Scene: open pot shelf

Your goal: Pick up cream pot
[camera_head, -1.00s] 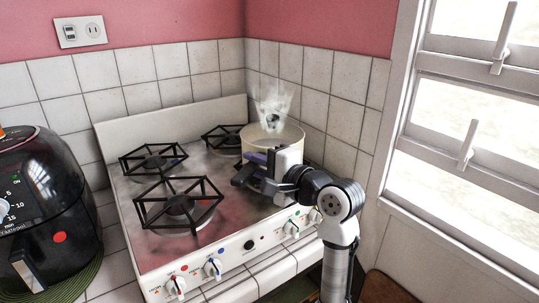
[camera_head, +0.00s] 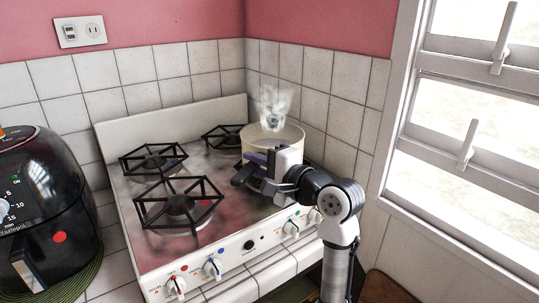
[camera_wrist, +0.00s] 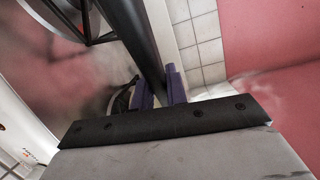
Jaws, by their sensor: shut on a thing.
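The cream pot (camera_head: 258,138) stands at the right side of the stove, near the tiled corner, with steam rising above it. My gripper (camera_head: 256,167) is at the near side of the pot and hides its lower front. In the wrist view, the purple fingers of my gripper (camera_wrist: 161,92) are closed about a dark bar (camera_wrist: 138,45), which looks like the pot's handle. The head view does not show the grip clearly. I cannot tell whether the pot's base is touching the stove.
The white stove (camera_head: 225,252) has black burner grates (camera_head: 180,205) to the left of the pot and knobs along its front. A black air fryer (camera_head: 45,200) stands at the far left. Tiled walls (camera_head: 345,120) close in behind and right of the pot, with a window further right.

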